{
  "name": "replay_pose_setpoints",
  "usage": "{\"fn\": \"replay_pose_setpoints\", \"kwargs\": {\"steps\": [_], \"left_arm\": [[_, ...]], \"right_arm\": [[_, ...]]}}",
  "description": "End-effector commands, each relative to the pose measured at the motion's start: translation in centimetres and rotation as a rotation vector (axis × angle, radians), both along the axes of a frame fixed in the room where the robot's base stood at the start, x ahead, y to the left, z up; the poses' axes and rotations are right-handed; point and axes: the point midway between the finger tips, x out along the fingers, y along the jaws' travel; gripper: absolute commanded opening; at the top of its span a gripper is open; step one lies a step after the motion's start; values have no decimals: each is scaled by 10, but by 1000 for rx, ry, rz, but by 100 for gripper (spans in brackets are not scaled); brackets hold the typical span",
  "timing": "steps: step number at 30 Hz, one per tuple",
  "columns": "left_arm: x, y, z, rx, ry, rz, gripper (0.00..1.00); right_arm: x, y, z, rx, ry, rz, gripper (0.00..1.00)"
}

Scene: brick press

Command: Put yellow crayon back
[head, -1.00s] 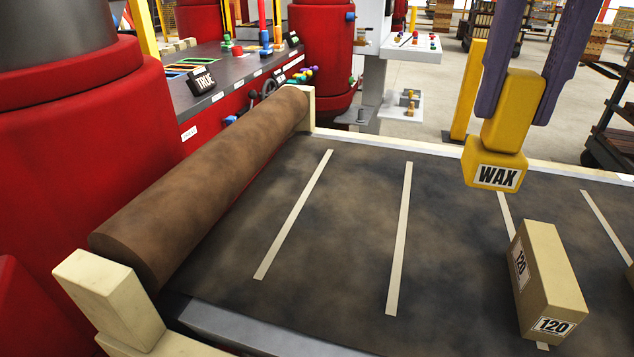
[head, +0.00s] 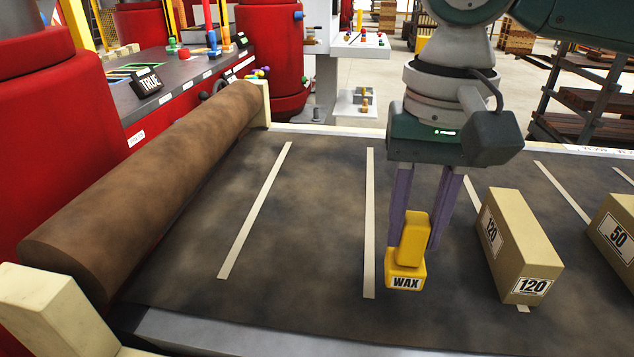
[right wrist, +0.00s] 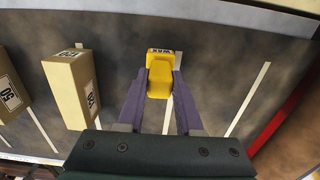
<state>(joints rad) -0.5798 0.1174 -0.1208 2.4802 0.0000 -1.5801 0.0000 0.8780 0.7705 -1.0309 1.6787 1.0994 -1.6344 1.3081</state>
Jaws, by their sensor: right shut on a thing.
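The yellow piece with a WAX label (head: 405,282) is between the purple fingers of my right gripper (head: 416,236), which is shut on it. It is upright, with a wider base and a narrower top. It is over the dark belt between a pale stripe and the 120 box; I cannot tell whether its base touches the belt. The right wrist view also shows the yellow piece (right wrist: 160,78) between the fingertips (right wrist: 161,72). No other yellow crayon is clear to me. My left gripper is not in view.
A tan 120 box (head: 522,245) stands on the belt (head: 310,250) just right of the gripper, and a 50 box (head: 618,228) beyond it. A brown roller (head: 150,185) edges the belt at left. A console (head: 180,85) with coloured pegs stands behind. The belt left of the gripper is clear.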

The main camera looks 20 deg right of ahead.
Motion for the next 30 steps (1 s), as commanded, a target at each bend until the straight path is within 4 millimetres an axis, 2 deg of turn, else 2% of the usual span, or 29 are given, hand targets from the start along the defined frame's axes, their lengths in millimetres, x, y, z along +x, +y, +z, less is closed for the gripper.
{"fn": "replay_pose_setpoints", "kwargs": {"steps": [3, 6, 18, 19, 26, 30], "left_arm": [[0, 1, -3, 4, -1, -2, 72], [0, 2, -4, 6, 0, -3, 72], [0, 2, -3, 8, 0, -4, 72], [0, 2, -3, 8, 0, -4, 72], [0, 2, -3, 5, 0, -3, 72], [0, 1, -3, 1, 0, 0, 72]], "right_arm": [[-1, 0, -22, 0, 4, -2, 0], [-1, 0, -32, -1, 2, -1, 0], [-1, 0, -37, 1, 2, 0, 0], [-1, 0, -36, 1, 2, 0, 38], [0, 0, -36, 1, 1, 0, 64], [0, 0, -36, 0, 1, -1, 64]]}}
